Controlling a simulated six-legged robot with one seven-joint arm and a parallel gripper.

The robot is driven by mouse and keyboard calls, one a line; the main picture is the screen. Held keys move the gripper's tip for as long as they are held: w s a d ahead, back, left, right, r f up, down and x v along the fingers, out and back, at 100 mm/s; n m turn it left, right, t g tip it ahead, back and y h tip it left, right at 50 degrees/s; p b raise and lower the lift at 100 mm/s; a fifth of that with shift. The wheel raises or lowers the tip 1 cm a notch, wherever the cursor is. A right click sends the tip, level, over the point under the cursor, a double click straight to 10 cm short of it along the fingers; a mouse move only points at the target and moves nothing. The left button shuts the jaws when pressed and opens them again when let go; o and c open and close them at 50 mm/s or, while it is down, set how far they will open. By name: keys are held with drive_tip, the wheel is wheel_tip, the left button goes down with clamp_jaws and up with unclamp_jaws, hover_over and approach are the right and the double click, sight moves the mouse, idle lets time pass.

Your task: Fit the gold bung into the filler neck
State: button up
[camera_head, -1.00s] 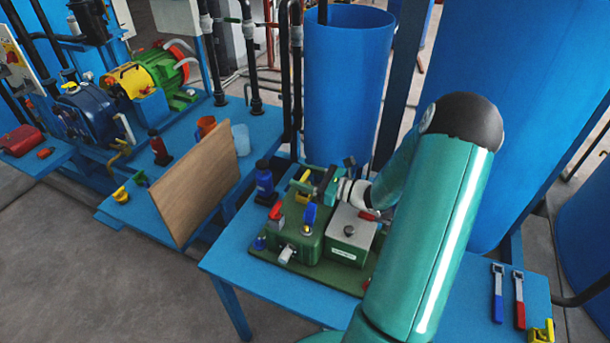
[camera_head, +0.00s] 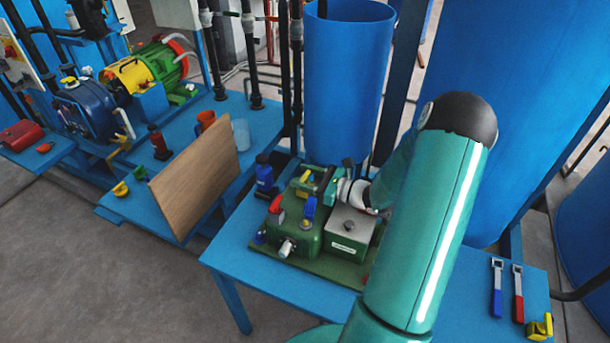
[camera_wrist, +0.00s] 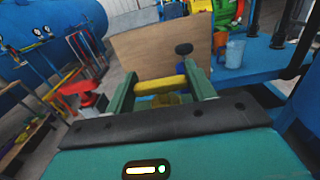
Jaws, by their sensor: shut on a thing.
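My gripper (camera_head: 318,184) is over the back of the green vessel (camera_head: 292,232) on the blue table. In the wrist view my gripper (camera_wrist: 160,82) is shut on the gold bung (camera_wrist: 160,86), whose bar lies across between the two green fingers. More yellow shows just below that bar. In the head view my arm and fingers mostly cover the bung. I cannot make out the filler neck for certain, nor whether the bung touches it.
Blue and red levers rise from the vessel. A blue bottle (camera_head: 264,178) stands behind left. A wooden board (camera_head: 195,185) stands upright to the left. Two wrenches (camera_head: 517,295) and a yellow part (camera_head: 540,327) lie at the right.

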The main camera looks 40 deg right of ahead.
drive_tip(key=shift+f, duration=0.3)
drive_tip(key=o, duration=1.1)
drive_tip(key=shift+s, duration=0.1)
drive_tip(key=v, duration=1.3)
drive_tip(key=shift+s+d, duration=0.25)
